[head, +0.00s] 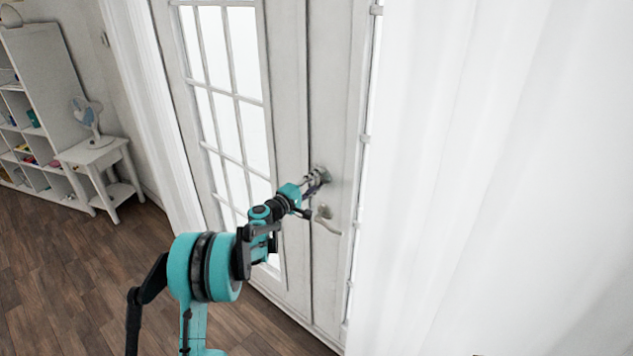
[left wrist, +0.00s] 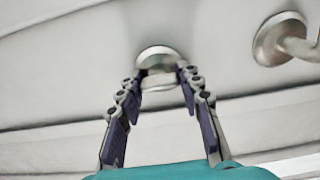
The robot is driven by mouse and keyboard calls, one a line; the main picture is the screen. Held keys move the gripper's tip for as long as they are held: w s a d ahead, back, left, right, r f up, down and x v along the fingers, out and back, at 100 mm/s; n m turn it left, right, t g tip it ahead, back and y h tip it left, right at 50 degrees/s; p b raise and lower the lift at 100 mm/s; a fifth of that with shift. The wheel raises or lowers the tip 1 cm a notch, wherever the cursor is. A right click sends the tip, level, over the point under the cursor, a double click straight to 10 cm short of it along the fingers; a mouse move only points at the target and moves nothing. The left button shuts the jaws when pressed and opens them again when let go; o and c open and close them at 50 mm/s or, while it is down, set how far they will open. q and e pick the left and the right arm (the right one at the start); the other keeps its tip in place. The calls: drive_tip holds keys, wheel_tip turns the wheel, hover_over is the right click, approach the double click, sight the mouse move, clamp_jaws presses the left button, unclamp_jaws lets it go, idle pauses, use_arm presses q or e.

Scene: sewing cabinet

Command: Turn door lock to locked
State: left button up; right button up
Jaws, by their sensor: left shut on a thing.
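The door lock (head: 324,173) is a small round silver fitting on the white door (head: 340,120), above the lever handle (head: 327,221). My left gripper (head: 315,182) reaches it from the lower left. In the left wrist view, the lock's round plate and turn piece (left wrist: 156,56) sit between the tips of my left gripper (left wrist: 160,74). The fingers are shut on the turn piece, one on each side. The fingertips partly cover the lock in the head view, so its exact angle is hard to tell. My right gripper is not in view.
The lever handle's round base (left wrist: 280,40) is close to the right of the lock in the left wrist view. A white curtain (head: 500,180) hangs at the right. A small white table (head: 95,155) with a fan (head: 88,118) stands at the far left. The wooden floor (head: 60,270) is clear.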

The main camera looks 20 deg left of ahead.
use_arm(q)
drive_tip(key=o, duration=1.2)
drive_tip(key=shift+s, duration=0.1)
drive_tip(key=v, duration=1.2)
